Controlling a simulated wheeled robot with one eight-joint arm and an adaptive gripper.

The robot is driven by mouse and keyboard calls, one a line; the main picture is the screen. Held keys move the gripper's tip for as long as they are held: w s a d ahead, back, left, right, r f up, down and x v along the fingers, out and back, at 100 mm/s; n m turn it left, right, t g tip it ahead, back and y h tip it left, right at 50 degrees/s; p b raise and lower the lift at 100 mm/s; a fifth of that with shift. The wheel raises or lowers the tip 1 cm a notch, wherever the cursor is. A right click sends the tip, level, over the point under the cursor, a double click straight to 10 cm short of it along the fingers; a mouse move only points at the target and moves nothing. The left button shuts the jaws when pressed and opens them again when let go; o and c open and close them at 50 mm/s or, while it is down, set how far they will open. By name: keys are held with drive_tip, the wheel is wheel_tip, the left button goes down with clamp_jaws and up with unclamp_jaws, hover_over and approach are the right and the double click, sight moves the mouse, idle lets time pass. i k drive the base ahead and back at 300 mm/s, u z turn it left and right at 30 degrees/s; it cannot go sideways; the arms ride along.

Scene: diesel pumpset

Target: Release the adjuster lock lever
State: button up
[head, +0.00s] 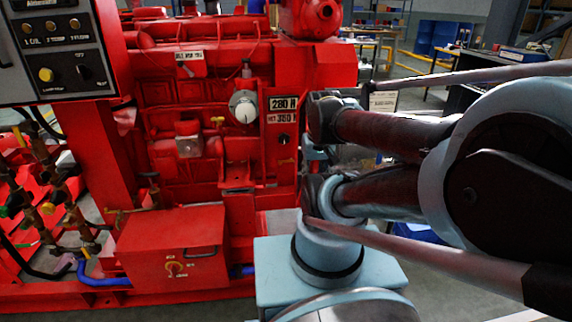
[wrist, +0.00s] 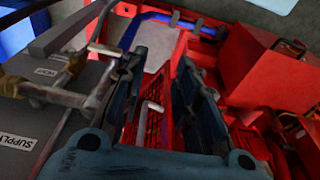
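My gripper (wrist: 160,72) shows in the wrist view as two dark finger sets, left and right, spread apart with a gap between them. A small pale bent lever (wrist: 150,106) appears in that gap, in front of a red grille; it may be the adjuster lock lever, but no label confirms it. Neither finger visibly touches it, and its depth relative to the fingers is hard to judge. In the head view my arm fills the right side and I cannot make out the fingertips or this lever.
The red engine (head: 205,110) stands left of my arm, with a red box (head: 173,247) low in front and a control panel (head: 55,55) at upper left. In the wrist view, a grey body labelled SUPPLY (wrist: 18,138) and pipework lie close on the left; a blue pipe (wrist: 165,18) crosses the top.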

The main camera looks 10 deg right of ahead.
sight(280, 162)
drive_tip(key=u, duration=1.1)
drive_tip(key=k, duration=1.95)
drive_tip(key=z, duration=0.55)
drive_tip(key=i, duration=1)
drive_tip(key=u, duration=0.05)
